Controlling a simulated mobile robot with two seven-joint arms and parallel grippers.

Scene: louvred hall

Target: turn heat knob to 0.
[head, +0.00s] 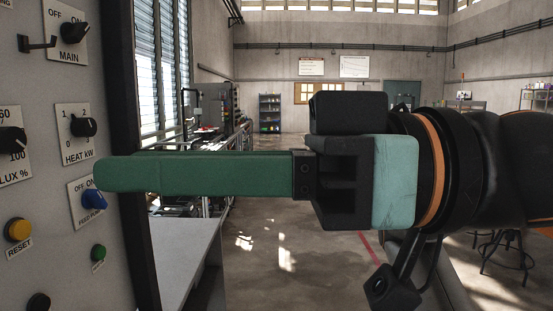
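The heat knob (85,127) is a black knob on a white plate marked HEAT KW, on the grey panel (40,85) at the left. The marks 1, 2 and 0 show around it; I cannot tell clearly which one it points at. My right gripper (104,174) reaches in from the right, its long green finger pointing left. The tip shows just below the heat plate, overlapping the top of the feed pump plate. I see no contact with the heat knob. Only one finger shows clearly, so its opening cannot be judged. My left gripper is out of view.
A grey bench (185,260) stands right of the panel.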

